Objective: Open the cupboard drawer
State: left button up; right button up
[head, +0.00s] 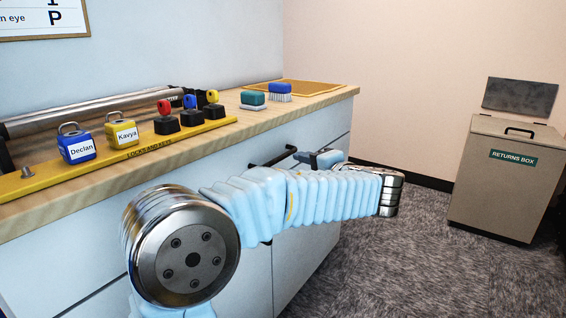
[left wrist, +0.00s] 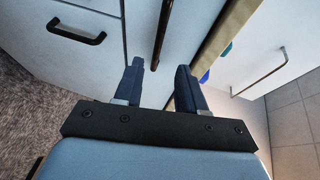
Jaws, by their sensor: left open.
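The cupboard (head: 310,270) has pale fronts under a wooden top. Its upper drawer (head: 325,128) is shut, and a dark bar handle (head: 274,157) sticks out from it. In the left wrist view the handle (left wrist: 162,35) shows as a dark bar ahead of the fingers, roughly in line with the gap between them. My left gripper (head: 308,156) is close to the handle in the head view, partly hidden by my arm. In the left wrist view its two dark fingers (left wrist: 160,78) are apart with nothing between them. My right gripper is not in view.
The top holds a yellow lock rail (head: 60,174), blue and yellow padlocks, several keys, two brushes and an orange tray (head: 317,87). A second handle (left wrist: 76,30) sits on a lower front. A returns box (head: 505,170) stands right; carpet between is clear.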

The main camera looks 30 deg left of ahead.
aim_at(280, 160)
pick_arm(q)
jog(key=x, duration=0.9)
jog(key=shift+w+a+f, duration=0.1)
jog(key=shift+w+a, duration=0.05)
jog(key=shift+a, duration=0.15)
grip_shut()
